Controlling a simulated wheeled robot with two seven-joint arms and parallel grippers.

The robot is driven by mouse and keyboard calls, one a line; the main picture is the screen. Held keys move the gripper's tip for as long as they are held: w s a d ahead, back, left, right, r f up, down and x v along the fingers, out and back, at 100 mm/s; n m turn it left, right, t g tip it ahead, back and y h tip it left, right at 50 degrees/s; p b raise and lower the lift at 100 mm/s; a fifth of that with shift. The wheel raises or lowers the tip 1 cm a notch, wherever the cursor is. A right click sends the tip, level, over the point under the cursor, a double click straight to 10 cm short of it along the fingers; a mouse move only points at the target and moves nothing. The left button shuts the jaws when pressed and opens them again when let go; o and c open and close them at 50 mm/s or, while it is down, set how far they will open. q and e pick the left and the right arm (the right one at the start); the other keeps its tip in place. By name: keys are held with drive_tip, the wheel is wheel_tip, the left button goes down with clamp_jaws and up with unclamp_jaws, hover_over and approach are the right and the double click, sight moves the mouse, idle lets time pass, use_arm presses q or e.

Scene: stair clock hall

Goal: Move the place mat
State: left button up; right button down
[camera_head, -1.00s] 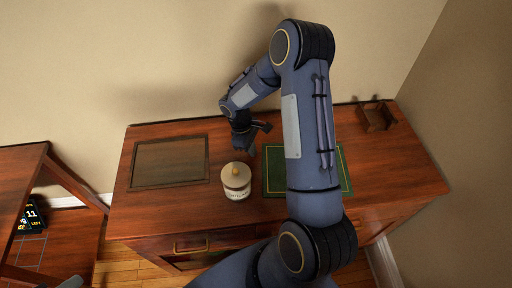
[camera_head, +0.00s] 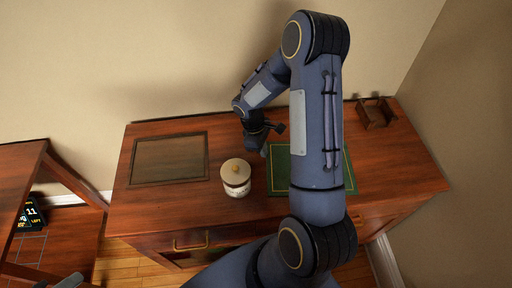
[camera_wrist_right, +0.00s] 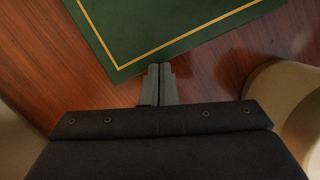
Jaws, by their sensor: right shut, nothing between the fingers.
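The place mat (camera_head: 280,178) is dark green with a thin gold border line. It lies flat on the wooden desk, right of the lidded jar, and my right arm hides its middle. In the right wrist view, the mat (camera_wrist_right: 165,22) shows one corner and an edge at the top. My right gripper (camera_head: 262,150) is low over the desk at the mat's far left corner. Its fingers (camera_wrist_right: 161,68) are shut and empty, and their tips meet the mat's edge in the wrist view.
A cream jar with a lid (camera_head: 236,178) stands close to the mat's left side. A brown framed panel (camera_head: 170,160) lies on the desk's left part. A small wooden holder (camera_head: 376,113) stands at the back right. The desk (camera_head: 405,160) is clear right of the mat.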

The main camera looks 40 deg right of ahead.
drive_tip(key=v, duration=0.7)
drive_tip(key=shift+r+b, duration=0.4)
drive_tip(key=shift+b, duration=0.05)
